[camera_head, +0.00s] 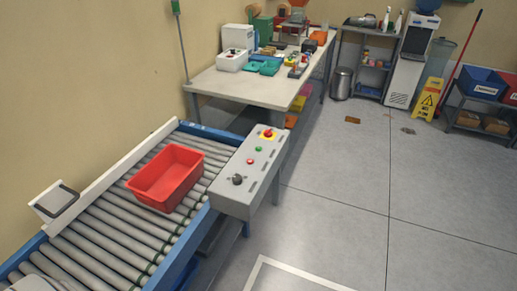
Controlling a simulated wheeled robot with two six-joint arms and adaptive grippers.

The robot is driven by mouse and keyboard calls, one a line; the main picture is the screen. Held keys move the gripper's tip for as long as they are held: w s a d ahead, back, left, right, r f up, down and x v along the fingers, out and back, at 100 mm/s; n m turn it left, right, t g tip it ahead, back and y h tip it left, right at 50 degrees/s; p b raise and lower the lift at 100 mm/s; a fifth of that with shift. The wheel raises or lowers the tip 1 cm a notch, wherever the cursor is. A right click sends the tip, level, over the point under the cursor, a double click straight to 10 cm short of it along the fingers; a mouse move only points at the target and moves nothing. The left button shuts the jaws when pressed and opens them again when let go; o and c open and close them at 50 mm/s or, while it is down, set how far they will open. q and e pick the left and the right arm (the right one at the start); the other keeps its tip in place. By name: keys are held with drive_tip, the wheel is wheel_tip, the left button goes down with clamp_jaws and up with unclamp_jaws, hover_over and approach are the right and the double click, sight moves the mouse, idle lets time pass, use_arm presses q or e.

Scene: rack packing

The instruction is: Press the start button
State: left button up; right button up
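A grey control box (232,193) is mounted at the right side of the roller conveyor's end. On its sloped top is a small green button (258,149), which looks like the start button. A small red button (250,161) sits just below it in the picture. A red mushroom button on a yellow plate (268,134) is at the far end of the box, and a black knob (237,179) is at the near end. Labels are too small to read.
A red bin (168,178) stands on the conveyor rollers (122,236), left of the control box. A worktable (252,91) with several items stands behind. A yellow floor sign (426,102) and shelves are far right. The floor right of the box is clear.

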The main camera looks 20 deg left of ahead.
use_arm(q)
clamp_jaws()
idle(1.0)
